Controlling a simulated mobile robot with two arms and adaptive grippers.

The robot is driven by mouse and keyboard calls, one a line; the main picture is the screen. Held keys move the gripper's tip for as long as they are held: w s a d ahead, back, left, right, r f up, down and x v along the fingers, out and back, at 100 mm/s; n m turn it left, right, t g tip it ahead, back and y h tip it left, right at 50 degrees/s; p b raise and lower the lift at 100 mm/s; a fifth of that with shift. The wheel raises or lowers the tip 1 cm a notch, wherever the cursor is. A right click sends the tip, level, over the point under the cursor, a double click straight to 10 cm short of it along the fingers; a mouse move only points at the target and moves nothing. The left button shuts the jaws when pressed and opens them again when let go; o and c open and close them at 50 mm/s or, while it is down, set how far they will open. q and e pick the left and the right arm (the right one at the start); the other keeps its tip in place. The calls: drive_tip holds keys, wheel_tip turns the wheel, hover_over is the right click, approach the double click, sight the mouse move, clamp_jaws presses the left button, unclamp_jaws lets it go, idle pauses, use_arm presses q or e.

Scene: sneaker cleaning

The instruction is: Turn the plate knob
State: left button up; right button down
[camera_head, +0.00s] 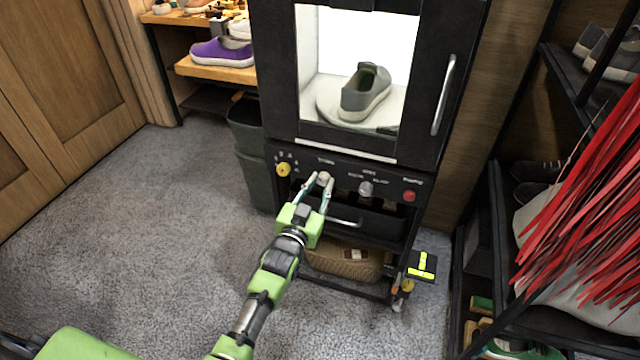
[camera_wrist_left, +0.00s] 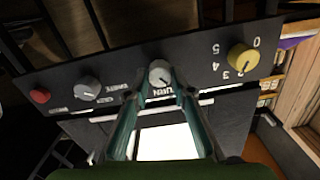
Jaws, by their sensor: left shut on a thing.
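The plate knob (camera_head: 325,177) is a small silver knob on the black control panel (camera_head: 345,171) of the cabinet. In the left wrist view the knob (camera_wrist_left: 160,72) sits above a label that starts with "TURN". My left gripper (camera_head: 318,184) has its teal fingers closed around this knob, one on each side. In the left wrist view the gripper (camera_wrist_left: 160,80) points straight at the panel. Above the panel, a grey sneaker (camera_head: 365,92) rests on a round white plate (camera_head: 327,103) inside the lit chamber. My right gripper is not in view.
A yellow dial (camera_head: 283,169) is left of the plate knob; another silver knob (camera_head: 365,188) and a red button (camera_head: 409,196) are right. A drawer handle (camera_head: 345,223) and a wicker basket (camera_head: 345,263) are below. Carpet (camera_head: 150,210) is open on the left.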

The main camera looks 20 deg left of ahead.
use_arm(q)
drive_tip(key=shift+f, duration=0.1)
drive_tip(key=o, duration=1.1)
drive_tip(key=s, duration=1.2)
drive_tip(key=shift+a, duration=0.25)
